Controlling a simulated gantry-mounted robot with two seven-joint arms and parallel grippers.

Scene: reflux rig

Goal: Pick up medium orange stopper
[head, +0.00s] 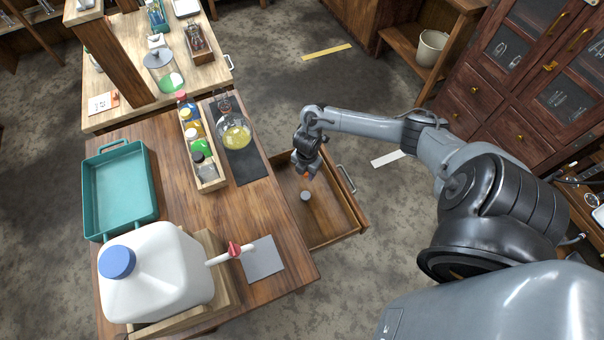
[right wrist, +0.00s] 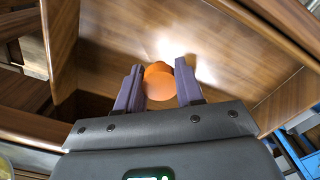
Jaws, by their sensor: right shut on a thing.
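The orange stopper (right wrist: 159,82) sits between the two fingers of my right gripper (right wrist: 159,88) in the right wrist view. The fingers are shut on its sides. In the head view my right gripper (head: 307,172) is over the open wooden drawer (head: 335,221), and a small bit of the orange stopper (head: 307,175) shows at its fingertips. The stopper's underside is hidden, and I cannot tell whether it touches the drawer floor. My left gripper is not in view.
A small grey round object (head: 305,196) is in the drawer near the gripper. The drawer walls surround it. On the table stand a bottle rack (head: 207,183), a flask (head: 234,134), a teal tray (head: 121,188) and a large white canister (head: 155,275).

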